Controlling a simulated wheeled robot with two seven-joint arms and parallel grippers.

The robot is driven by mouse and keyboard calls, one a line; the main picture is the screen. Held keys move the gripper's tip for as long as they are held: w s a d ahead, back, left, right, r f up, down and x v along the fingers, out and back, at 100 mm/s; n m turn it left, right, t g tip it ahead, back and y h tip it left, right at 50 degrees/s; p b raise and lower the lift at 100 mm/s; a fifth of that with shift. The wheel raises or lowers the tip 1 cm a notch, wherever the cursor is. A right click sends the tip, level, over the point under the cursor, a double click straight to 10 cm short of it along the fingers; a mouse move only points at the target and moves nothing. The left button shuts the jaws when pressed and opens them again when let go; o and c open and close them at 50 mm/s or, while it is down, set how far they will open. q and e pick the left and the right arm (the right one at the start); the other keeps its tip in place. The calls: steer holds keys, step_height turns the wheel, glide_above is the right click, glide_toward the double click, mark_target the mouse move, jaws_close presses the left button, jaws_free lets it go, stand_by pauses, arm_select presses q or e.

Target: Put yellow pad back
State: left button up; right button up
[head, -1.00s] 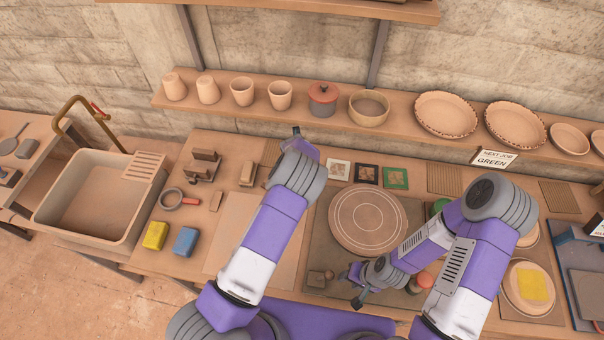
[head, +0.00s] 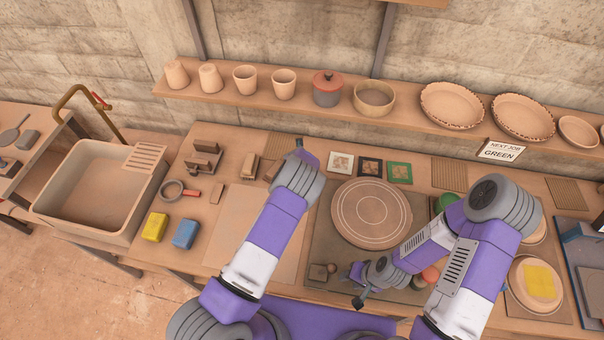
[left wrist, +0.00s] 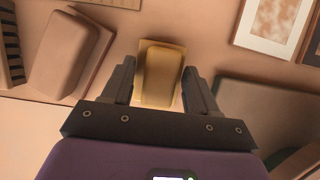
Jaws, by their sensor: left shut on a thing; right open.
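My left gripper (left wrist: 160,92) is shut on a small ochre-yellow pad (left wrist: 160,72) with a paler base, seen between its fingers in the left wrist view. I cannot tell whether the pad touches the table. In the head view my left gripper (head: 299,150) is at the back of the table, left of the framed tiles, and my wrist hides the pad. A yellow block (head: 154,227) lies at the front left beside a blue block (head: 186,234). A flat yellow square (head: 539,281) lies on a plate at the right. My right gripper (head: 358,286) is open and empty near the round wheel.
A brown block (left wrist: 62,52) lies left of my left gripper. The round wheel disc (head: 371,212) fills the middle. A sink (head: 90,190) is at the left; a shelf of pots (head: 420,122) runs behind.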

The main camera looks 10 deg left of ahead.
arm_select(q)
steer(key=shift+f, duration=0.15)
arm_select(e)
steer(key=shift+f, duration=0.2)
arm_select(q)
steer(key=o, duration=0.9)
steer(key=shift+o, duration=0.2)
arm_select(e)
steer(key=shift+r, duration=0.1)
